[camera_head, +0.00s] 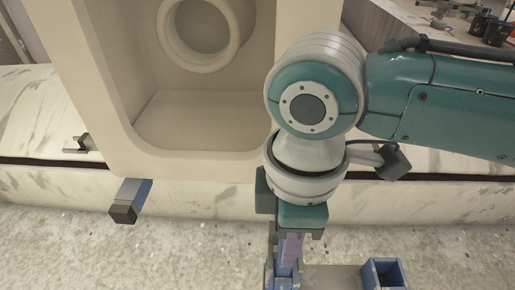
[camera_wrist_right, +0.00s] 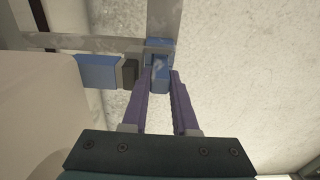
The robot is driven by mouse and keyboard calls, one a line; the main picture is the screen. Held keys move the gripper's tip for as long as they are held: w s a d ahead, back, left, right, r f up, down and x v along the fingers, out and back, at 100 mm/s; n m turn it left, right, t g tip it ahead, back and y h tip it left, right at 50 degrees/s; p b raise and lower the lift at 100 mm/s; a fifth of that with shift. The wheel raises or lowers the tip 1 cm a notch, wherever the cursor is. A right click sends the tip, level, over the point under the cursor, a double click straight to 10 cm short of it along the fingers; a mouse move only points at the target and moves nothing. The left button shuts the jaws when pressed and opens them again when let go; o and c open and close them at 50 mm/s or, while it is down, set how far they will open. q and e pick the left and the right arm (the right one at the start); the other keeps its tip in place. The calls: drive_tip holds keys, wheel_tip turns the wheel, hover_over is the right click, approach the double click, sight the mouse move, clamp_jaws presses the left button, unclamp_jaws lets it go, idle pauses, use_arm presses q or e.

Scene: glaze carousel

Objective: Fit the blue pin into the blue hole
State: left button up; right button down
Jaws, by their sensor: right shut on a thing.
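My right gripper (camera_head: 290,247) reaches straight down at the bottom of the head view. Its purple fingers (camera_wrist_right: 162,92) are shut on a small blue piece, taken as the blue pin (camera_wrist_right: 158,64), at the fingertips in the right wrist view. In the head view, the fingertips are at a blue, walled fitting (camera_head: 283,281) at the lower edge. The fingers and the frame edge hide most of this fitting. I cannot tell whether the pin is inside a hole or above it. My left gripper is not in view.
A square blue open-topped socket (camera_head: 385,274) stands to the right on a grey bar (camera_head: 335,278). A blue bar with a dark end (camera_head: 130,202) sticks out below the large beige housing (camera_head: 100,80). Speckled floor (camera_head: 200,240) is clear between them.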

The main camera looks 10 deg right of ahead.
drive_tip(key=shift+w, duration=0.1)
drive_tip(key=c, duration=0.7)
unclamp_jaws()
wheel_tip(320, 180, up, 12)
drive_tip(key=p, duration=0.7)
drive_tip(key=s+a+m+t+y, duration=0.2)
drive_tip(key=s+a+m+y, duration=0.2)
drive_tip(key=s+a, duration=0.15)
drive_tip(key=s+d+m+h, duration=0.1)
drive_tip(key=s+d+m, duration=0.1)
drive_tip(key=d, duration=0.3)
drive_tip(key=s+d+m+t+h, duration=0.1)
drive_tip(key=s+d+m, duration=0.1)
drive_tip(key=d+m, duration=0.2)
drive_tip(key=s+d+f+m+h, duration=0.1)
drive_tip(key=s+d+m, duration=0.1)
drive_tip(key=d, duration=0.4)
drive_tip(key=shift+s+m+t+h, duration=0.3)
drive_tip(key=shift+s+m+h, duration=0.1)
